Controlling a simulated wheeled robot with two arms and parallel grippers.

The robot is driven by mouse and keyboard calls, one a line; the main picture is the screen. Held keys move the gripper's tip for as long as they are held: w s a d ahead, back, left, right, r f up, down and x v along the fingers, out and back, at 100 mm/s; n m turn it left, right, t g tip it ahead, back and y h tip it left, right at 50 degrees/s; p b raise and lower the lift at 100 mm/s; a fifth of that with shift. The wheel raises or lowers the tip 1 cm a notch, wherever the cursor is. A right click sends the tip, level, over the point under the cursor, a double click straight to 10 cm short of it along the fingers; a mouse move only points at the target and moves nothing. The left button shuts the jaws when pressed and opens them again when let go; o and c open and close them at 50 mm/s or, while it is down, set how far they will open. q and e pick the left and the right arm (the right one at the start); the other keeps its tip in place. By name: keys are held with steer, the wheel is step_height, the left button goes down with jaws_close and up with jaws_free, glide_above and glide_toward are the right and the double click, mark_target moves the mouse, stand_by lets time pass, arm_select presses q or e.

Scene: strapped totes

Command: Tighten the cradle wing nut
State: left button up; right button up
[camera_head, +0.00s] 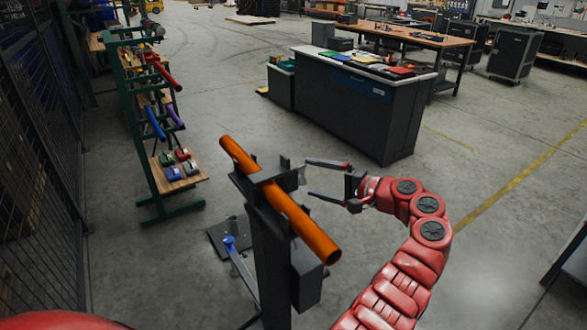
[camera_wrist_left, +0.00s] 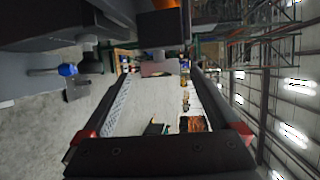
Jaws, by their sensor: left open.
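An orange pipe (camera_head: 290,211) lies tilted in a dark cradle (camera_head: 241,186) on top of a dark post (camera_head: 271,265). A small light grey piece (camera_head: 302,175) shows on the cradle's right side; it may be the wing nut, but it is too small to tell. My left gripper (camera_head: 308,177) is open and empty, its two fingers pointing at that side of the cradle, with the tips close to the grey piece. In the left wrist view a dark block of the cradle (camera_wrist_left: 162,27) is just beyond the fingers (camera_wrist_left: 155,66). No wing nut shows clearly there. My right gripper is not in view.
A blue knob (camera_head: 229,241) on a stand is beside the post; it also shows in the left wrist view (camera_wrist_left: 67,70). A green rack (camera_head: 143,130) with coloured tools stands left. A dark workbench (camera_head: 345,105) stands behind.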

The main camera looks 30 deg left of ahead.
mark_target(302, 176)
arm_select(q)
steer(key=p+x, duration=0.1)
steer(key=x, duration=0.6)
steer(key=shift+a, duration=0.1)
steer(key=c, duration=1.4)
steer(key=shift+r+h+p, duration=0.15)
steer(key=shift+h+p, duration=0.45)
steer(key=shift+p, duration=0.6)
steer(key=shift+m+g+h+p, duration=0.4)
steer(key=shift+h+p, duration=0.1)
steer(key=shift+p, duration=0.35)
steer(key=shift+d+f+m+g+h+p, duration=0.25)
steer(key=shift+f+h+p, duration=0.25)
steer(key=shift+h+p, duration=0.45)
steer(key=shift+s+f+m+g+h+p, duration=0.15)
steer(key=shift+f+m+g+h+p, duration=0.25)
steer(key=shift+h, duration=0.55)
steer(key=shift+d, duration=0.1)
